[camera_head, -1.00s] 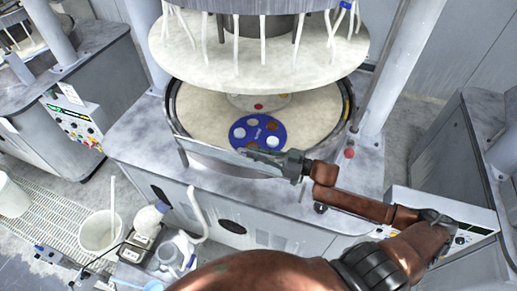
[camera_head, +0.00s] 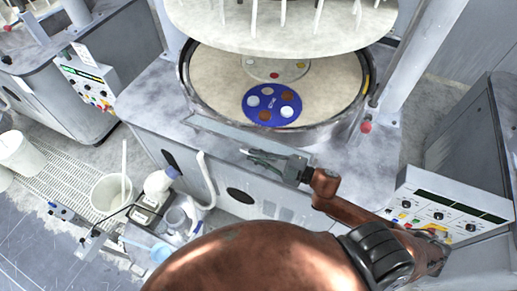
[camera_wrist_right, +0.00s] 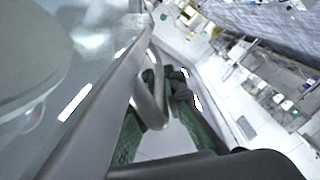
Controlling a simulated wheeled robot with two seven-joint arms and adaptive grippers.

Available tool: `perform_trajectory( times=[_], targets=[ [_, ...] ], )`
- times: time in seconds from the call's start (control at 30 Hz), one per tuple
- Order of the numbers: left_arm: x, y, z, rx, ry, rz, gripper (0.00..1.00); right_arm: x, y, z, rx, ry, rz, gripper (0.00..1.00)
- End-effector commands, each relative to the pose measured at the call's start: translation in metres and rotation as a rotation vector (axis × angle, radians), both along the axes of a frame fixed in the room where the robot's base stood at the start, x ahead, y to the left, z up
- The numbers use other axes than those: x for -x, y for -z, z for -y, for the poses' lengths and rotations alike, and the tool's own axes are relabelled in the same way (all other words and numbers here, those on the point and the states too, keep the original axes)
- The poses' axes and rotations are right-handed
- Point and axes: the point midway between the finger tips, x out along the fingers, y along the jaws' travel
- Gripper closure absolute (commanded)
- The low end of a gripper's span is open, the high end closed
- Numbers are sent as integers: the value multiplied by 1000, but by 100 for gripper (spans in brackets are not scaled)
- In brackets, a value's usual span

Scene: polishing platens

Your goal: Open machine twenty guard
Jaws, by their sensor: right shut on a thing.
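The machine guard (camera_head: 215,129) is a pale, narrow panel at the front of the round polishing platen (camera_head: 212,72). It stands tilted outward from the platen's rim, with a gap between them. My right gripper (camera_head: 250,156) is at the guard's front, over the machine's front edge. In the right wrist view, a silver bent handle (camera_wrist_right: 153,98) on the guard runs between the green fingers of my right gripper (camera_wrist_right: 165,82), which is shut on it. The exact contact is partly hidden. My left gripper is not in view.
A blue carrier disc (camera_head: 271,105) with round pieces lies on the platen. A red button (camera_head: 366,126) is on the right of the deck. A control panel (camera_head: 440,215) is at right. A white bucket (camera_head: 110,192) and bottles stand on the floor at left.

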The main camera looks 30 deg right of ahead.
Motion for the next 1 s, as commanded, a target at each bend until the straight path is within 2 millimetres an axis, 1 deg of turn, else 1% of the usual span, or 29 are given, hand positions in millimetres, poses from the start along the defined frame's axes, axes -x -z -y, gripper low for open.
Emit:
perform_trajectory(
  times=[0.03,0.1,0.3,0.5,0.9,0.93,1.0],
  targets=[
    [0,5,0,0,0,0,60,1,6,-2,20,0,19,100],
    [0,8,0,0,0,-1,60,3,11,-3,47,0,42,100],
    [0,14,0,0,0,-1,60,6,20,-6,102,0,89,100],
    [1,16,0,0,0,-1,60,6,23,-7,127,0,109,100],
    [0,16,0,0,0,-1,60,6,23,-7,129,0,111,100],
    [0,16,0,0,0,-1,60,6,23,-7,129,0,111,88],
    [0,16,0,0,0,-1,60,6,23,-7,129,0,111,84]
  ],
)
